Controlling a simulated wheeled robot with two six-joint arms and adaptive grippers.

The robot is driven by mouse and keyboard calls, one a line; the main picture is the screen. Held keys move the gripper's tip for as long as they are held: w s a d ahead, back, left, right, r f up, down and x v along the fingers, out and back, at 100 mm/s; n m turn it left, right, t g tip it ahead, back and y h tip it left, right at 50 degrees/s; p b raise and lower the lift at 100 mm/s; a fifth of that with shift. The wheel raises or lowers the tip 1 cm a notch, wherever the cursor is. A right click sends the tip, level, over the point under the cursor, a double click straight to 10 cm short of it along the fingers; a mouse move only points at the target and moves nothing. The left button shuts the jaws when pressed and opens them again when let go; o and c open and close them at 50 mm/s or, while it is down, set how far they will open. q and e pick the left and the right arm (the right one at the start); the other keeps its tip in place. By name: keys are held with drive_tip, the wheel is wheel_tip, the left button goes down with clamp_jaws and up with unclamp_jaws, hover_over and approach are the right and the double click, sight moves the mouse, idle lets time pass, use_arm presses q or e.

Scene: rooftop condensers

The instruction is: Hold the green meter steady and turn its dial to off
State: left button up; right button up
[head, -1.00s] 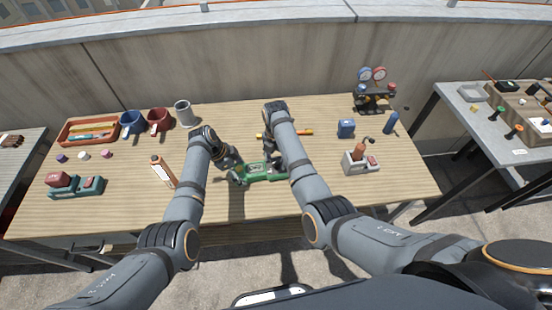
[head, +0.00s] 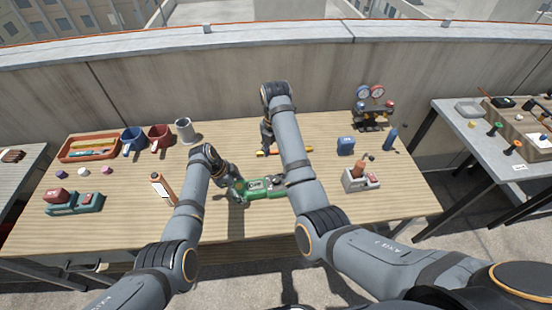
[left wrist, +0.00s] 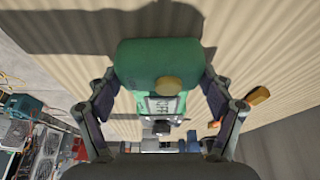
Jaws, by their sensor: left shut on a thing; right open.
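The green meter (head: 268,184) lies face up near the front middle of the table, with a light display panel on its face. My left gripper (head: 236,188) is shut on the meter's left end. The left wrist view shows its fingers on both sides of the green body (left wrist: 150,58), with a round olive-yellow dial (left wrist: 168,86) and a light panel with dark characters (left wrist: 163,105). I cannot read the dial's setting surely. My right gripper (head: 267,142) is open and empty, above and behind the meter, apart from it.
An orange-yellow tool (head: 270,152) lies behind the meter, partly hidden by my right arm. An orange bottle (head: 162,190) stands left of my left arm. A grey holder (head: 361,180), a blue box (head: 346,145) and a gauge set (head: 371,110) are at the right. Mugs and a tray (head: 90,148) are back left.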

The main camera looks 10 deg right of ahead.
use_arm(q)
drive_tip(key=o, duration=1.5)
drive_tip(key=p+v, duration=0.9)
